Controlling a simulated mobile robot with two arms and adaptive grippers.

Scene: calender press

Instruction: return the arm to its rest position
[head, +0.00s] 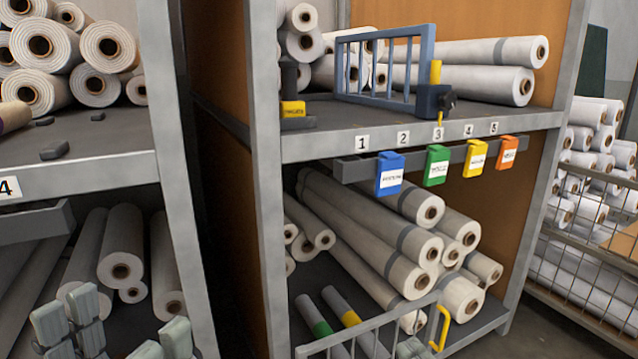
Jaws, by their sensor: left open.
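My left gripper (115,332) shows at the bottom left corner, with its grey-green finger pads spread apart and nothing visible between them. It stands in front of the lower shelf of the left rack (110,168), where rolls lie behind it. The rest of my left arm is out of the picture.
The middle rack (268,180) carries white rolls (500,85), a small blue gate (388,62) and a rail with blue, green (437,166), yellow and orange tags. A lower gate (375,330) has a yellow handle (440,327). A wire cage (580,275) stands right.

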